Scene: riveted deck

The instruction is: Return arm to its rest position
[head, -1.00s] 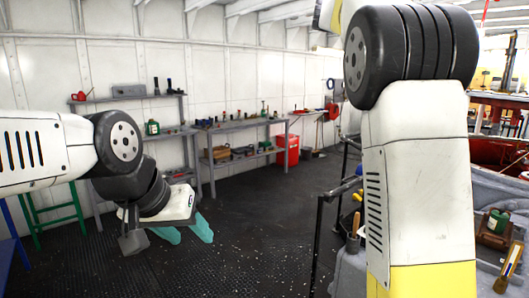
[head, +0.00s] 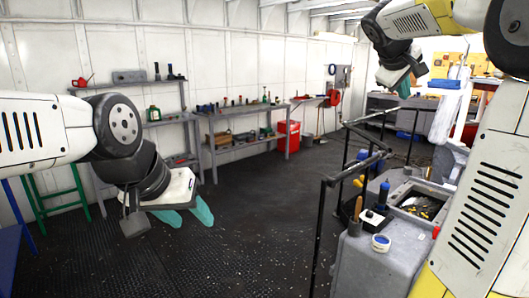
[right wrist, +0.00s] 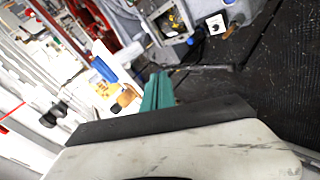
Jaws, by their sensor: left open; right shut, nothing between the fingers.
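My left gripper (head: 190,214) hangs at the left of the head view with its two teal fingers apart and empty, above the dark deck. My right arm rises at the right edge of the head view and bends over at the top. My right gripper (head: 405,88) is at the upper right, raised well above the grey cart, with its teal fingers together. In the right wrist view the teal fingers (right wrist: 158,92) lie side by side with nothing between them.
The deck (head: 240,235) between is clear.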

